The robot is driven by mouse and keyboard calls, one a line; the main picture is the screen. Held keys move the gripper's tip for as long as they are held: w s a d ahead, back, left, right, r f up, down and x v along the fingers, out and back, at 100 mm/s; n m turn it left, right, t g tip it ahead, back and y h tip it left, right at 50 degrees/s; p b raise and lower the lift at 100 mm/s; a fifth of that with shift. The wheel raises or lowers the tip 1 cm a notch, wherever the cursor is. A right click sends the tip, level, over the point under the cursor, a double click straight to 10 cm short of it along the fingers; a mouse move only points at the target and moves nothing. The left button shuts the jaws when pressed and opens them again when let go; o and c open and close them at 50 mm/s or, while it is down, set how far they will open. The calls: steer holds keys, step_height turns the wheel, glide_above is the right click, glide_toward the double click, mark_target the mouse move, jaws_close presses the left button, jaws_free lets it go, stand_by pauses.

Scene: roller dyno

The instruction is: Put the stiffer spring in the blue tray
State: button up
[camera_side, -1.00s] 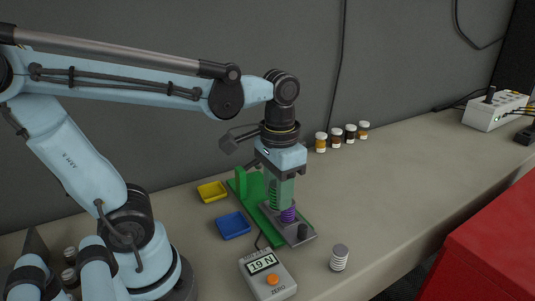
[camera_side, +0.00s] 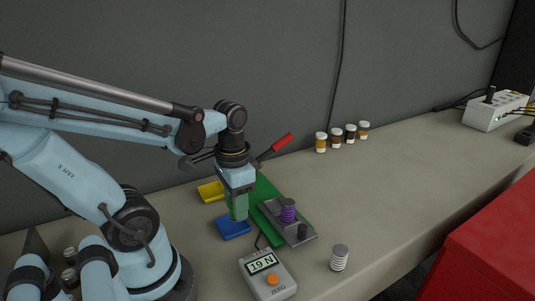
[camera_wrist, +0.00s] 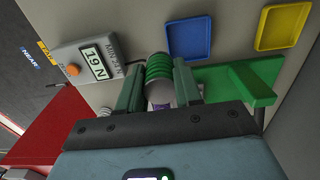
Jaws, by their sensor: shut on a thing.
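My gripper (camera_side: 238,208) is shut on the green spring (camera_wrist: 159,67), which shows between the green fingers in the wrist view. In the side view the fingers hang over the far part of the blue tray (camera_side: 233,232); I cannot tell the exact height. The blue tray also shows in the wrist view (camera_wrist: 190,38), ahead of the fingers, and its visible floor is empty. The gauge (camera_side: 266,275) in front reads 19 N.
The green press (camera_side: 266,190) with its red handle (camera_side: 281,143) stands right of the gripper. A yellow tray (camera_side: 211,191) lies behind the blue one. A white ribbed cylinder (camera_side: 339,259) stands at the front right. Several small jars (camera_side: 336,138) line the wall.

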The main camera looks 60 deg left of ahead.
steer(key=a+f, duration=0.2)
steer(key=a, duration=0.1)
steer(key=a+f, duration=0.1)
steer(key=shift+w+a, duration=0.15)
steer(key=shift+a, duration=0.15)
steer(key=shift+f, duration=1.9)
steer(key=o, duration=1.1)
steer(key=shift+f, duration=0.1)
steer(key=shift+c, duration=0.2)
steer(key=shift+r, duration=6.05)
steer(key=w+d+t, duration=0.7)
steer(key=w+d, duration=0.1)
steer(key=d, duration=0.2)
steer(key=shift+w+d+r, duration=0.2)
steer(key=shift+w+d, duration=0.05)
steer(key=shift+d, duration=0.05)
